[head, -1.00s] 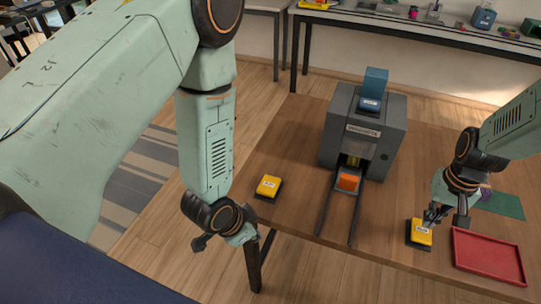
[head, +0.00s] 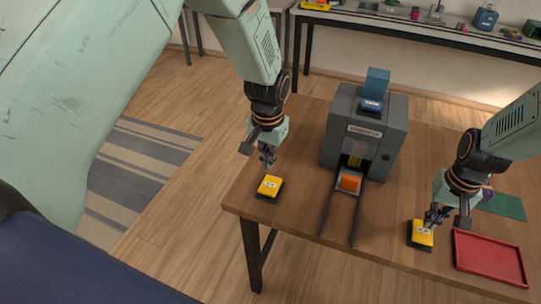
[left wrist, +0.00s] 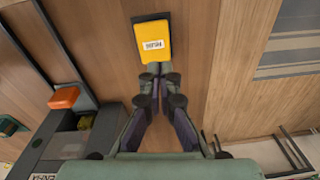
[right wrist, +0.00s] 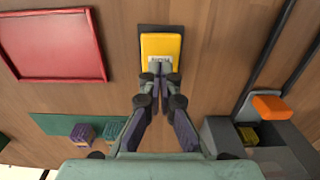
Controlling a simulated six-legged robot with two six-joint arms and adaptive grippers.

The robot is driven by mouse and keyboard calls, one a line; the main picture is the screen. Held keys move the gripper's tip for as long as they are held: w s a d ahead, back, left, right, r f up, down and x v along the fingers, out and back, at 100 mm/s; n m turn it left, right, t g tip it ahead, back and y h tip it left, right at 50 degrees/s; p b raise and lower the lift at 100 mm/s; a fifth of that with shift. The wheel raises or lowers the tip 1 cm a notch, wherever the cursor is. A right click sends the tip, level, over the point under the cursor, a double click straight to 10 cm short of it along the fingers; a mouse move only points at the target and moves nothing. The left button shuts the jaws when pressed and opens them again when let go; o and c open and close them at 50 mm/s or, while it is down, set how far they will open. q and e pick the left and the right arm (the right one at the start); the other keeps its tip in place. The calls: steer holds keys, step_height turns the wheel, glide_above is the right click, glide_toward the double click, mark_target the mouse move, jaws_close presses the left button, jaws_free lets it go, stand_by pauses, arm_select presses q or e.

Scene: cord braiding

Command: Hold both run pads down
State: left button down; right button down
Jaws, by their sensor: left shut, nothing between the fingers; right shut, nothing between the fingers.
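The left run pad (head: 269,186) is a yellow block on a dark base near the table's left edge. It also shows in the left wrist view (left wrist: 154,42), with a label on top. My left gripper (head: 269,162) is shut and empty, just behind and above this pad, seemingly apart from it. The right run pad (head: 419,234) is a like yellow block near the front edge, beside the red tray. In the right wrist view (right wrist: 161,48) my shut, empty right gripper (right wrist: 157,70) has its tips over the pad's label; I cannot tell whether they touch it.
A grey machine (head: 362,130) with a blue top block stands between the pads. An orange block (head: 349,182) sits on its front rails. A red tray (head: 489,258) lies right of the right pad. A green mat (head: 507,206) lies behind the tray.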

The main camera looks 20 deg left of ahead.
mark_target(270, 185)
arm_select(q)
steer(key=shift+n+g, duration=0.4)
steer(key=shift+n, duration=0.2)
steer(key=shift+s+d+f, duration=0.1)
steer(key=shift+d+f, duration=0.1)
steer(key=shift+f, duration=1.25)
steer(key=shift+d+f, duration=0.15)
steer(key=shift+f, duration=1.35)
steer(key=shift+f, duration=0.4)
